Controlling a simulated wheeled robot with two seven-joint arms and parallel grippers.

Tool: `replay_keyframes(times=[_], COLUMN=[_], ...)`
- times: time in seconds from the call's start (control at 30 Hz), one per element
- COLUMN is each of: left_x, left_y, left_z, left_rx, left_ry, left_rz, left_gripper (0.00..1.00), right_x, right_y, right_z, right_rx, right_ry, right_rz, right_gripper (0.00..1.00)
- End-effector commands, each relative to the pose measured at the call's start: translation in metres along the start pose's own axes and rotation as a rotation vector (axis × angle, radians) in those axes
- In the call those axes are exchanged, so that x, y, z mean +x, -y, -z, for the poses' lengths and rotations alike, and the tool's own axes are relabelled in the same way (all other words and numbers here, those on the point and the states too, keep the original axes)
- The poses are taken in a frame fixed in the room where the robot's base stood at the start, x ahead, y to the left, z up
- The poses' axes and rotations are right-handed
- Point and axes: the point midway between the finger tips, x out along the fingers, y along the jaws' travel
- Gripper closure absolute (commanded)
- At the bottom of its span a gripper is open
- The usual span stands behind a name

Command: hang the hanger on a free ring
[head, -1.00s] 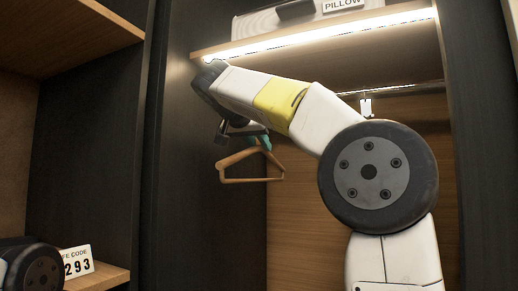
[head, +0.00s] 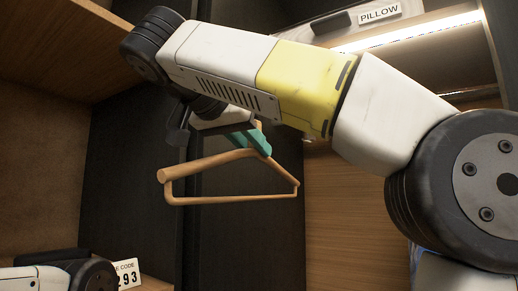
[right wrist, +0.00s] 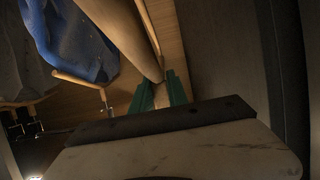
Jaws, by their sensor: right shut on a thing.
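A wooden hanger (head: 225,199) hangs in the air in the head view, its bottom bar nearly level. My right gripper (head: 256,141), with green fingers, is shut on the upper part of the hanger. In the right wrist view the green fingers (right wrist: 162,92) close on the wood of the hanger (right wrist: 122,35). The hanger's hook is hidden behind my arm in the head view. I cannot make out a free ring in either view. My left gripper is out of view; only part of my left arm shows at the lower left.
A lit shelf (head: 420,33) with a PILLOW label (head: 380,14) is at the upper right. A dark upright panel (head: 135,185) stands behind the hanger. A number card (head: 127,274) is at the lower left. Blue clothing (right wrist: 78,40) hangs in the right wrist view.

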Motion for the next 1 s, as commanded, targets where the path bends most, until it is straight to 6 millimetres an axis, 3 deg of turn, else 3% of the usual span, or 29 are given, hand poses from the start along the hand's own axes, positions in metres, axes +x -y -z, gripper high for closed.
replay_keyframes(times=[0.83, 1.0], left_x=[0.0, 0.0], left_y=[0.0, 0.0], left_z=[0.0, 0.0], left_rx=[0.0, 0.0], left_ry=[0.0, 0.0], left_rz=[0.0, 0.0], left_gripper=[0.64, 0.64], right_x=[0.001, 0.021], right_y=[0.0, 0.005], right_z=[-0.001, 0.005], right_rx=[0.001, -0.002], right_ry=[-0.001, 0.009], right_rz=[0.001, -0.003], right_gripper=[1.0, 1.0])
